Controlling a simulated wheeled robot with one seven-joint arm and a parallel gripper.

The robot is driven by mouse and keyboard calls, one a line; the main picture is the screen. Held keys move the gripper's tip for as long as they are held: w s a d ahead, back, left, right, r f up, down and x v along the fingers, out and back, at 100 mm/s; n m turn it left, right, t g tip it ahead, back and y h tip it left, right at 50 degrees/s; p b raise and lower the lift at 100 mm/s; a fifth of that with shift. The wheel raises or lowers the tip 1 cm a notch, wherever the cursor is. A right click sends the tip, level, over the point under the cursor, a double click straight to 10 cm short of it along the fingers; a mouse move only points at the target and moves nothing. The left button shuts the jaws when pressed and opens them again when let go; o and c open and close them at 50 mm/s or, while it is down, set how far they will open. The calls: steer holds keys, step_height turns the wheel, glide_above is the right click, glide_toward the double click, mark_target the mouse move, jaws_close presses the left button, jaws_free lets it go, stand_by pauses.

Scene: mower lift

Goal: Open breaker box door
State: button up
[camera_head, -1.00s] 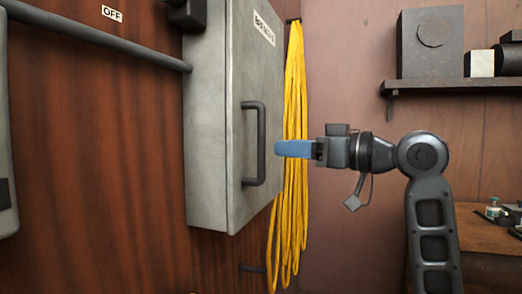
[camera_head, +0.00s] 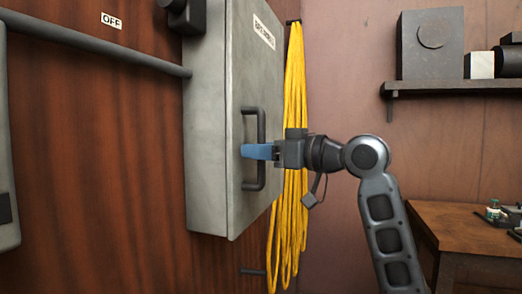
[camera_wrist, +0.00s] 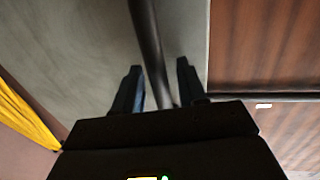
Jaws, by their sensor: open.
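The breaker box (camera_head: 207,130) is a grey metal box on the wood-panelled wall, with its door (camera_head: 250,60) shut. A dark vertical bar handle (camera_head: 261,120) stands out from the door. My gripper (camera_head: 246,151) has blue fingers and is at the handle's middle to lower part. In the wrist view the handle (camera_wrist: 148,45) runs down between the two open fingertips (camera_wrist: 160,72), with the door's grey face (camera_wrist: 85,50) behind. Whether either finger touches the handle cannot be told.
A yellow cable coil (camera_head: 293,90) hangs on the wall just behind the box. A shelf (camera_head: 450,86) with dark boxes is at the upper right, and a wooden workbench (camera_head: 465,232) stands at the lower right. A grey pipe (camera_head: 100,42) meets the box's left side.

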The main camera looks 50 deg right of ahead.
steer(key=shift+c, duration=0.5)
jaws_close()
